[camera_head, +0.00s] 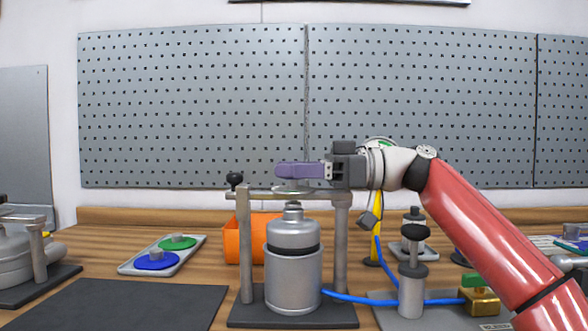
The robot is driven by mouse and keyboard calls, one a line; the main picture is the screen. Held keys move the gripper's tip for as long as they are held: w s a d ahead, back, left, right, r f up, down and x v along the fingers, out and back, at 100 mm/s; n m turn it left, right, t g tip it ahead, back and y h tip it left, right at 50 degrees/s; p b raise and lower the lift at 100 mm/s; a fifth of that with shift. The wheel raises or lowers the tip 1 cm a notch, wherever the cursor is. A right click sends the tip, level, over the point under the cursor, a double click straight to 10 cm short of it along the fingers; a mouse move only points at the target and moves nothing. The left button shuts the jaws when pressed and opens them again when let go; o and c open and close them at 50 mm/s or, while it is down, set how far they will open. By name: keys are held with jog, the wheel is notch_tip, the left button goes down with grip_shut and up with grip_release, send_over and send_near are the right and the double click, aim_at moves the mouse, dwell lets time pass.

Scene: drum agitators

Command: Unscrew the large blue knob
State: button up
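I cannot make out a large blue knob for certain. A flat blue disc with a grey stub (157,262) lies on a light tray at the left. My gripper (290,170) has purple fingers pointing left, level, just above the crossbar of a metal stand. The fingers are seen from the side, so their gap is hidden. A pale round piece (291,188) sits on the crossbar right below them; I cannot tell whether they touch it.
A grey metal canister (293,270) stands under the crossbar (270,195), between two posts. A black knob (235,180) tops the left post. An orange bin (232,245) is behind. A blue hose (350,298) runs right to a brass valve (480,300). A dark mat (130,305) lies clear.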

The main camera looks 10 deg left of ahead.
jog(key=o, duration=0.4)
jog(key=shift+t, duration=0.3)
jog(key=m+t, duration=0.2)
jog(key=t, duration=0.1)
jog(key=m+t, duration=0.2)
jog(key=t, duration=0.1)
jog(key=shift+m+t, duration=0.4)
jog(key=shift+m+t+h, duration=0.7)
jog(key=shift+m+t, duration=0.65)
jog(key=shift+t, duration=0.6)
jog(key=shift+m+t+h, duration=0.7)
jog(key=shift+m+t, duration=0.65)
jog(key=shift+t, duration=0.6)
jog(key=shift+m+t+h, duration=0.6)
jog(key=shift+t, duration=0.1)
jog(key=shift+f+m+t+h+b, duration=0.1)
jog(key=shift+m+t+h+b, duration=0.6)
jog(key=shift+m+t+h, duration=0.65)
jog(key=shift+s+m+t+h+b, duration=0.1)
jog(key=shift+m+t+h+b, duration=0.4)
jog(key=shift+h, duration=0.35)
